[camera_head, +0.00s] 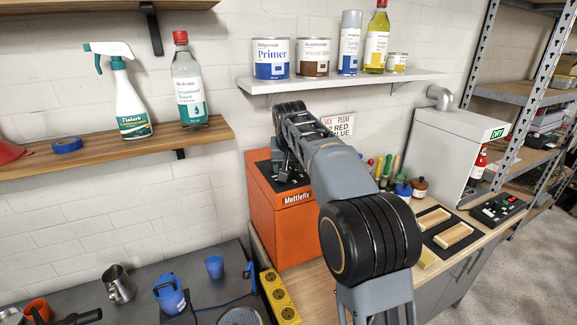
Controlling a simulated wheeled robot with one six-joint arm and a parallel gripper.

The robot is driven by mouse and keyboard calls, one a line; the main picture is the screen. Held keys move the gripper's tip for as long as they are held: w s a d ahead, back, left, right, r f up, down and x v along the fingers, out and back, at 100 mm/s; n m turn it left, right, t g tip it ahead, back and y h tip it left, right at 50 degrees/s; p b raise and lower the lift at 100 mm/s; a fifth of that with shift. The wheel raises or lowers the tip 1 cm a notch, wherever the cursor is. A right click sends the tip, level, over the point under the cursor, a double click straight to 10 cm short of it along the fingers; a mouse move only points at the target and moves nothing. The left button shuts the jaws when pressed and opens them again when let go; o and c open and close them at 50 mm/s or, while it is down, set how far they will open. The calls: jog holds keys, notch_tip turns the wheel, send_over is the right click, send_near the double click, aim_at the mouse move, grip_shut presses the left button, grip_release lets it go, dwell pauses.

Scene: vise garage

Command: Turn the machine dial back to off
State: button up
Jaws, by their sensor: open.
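The orange machine (285,228), labelled Mottlefix, stands on the bench with a black panel (296,177) on its top. My gripper (281,168) points down over this panel, close to its surface. Its jaws are open, and I see nothing held between them. My gripper and forearm cover much of the panel. I cannot make out the dial or its setting, and I cannot tell whether the fingers touch anything.
Above is a white shelf (330,80) with cans and bottles, close to my wrist. A wooden shelf (110,150) holds a spray bottle. Right are a grey cabinet (450,150) showing DRY and a black control box (497,208). A yellow power strip (280,297) lies in front.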

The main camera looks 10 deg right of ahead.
jog(key=c, duration=0.9)
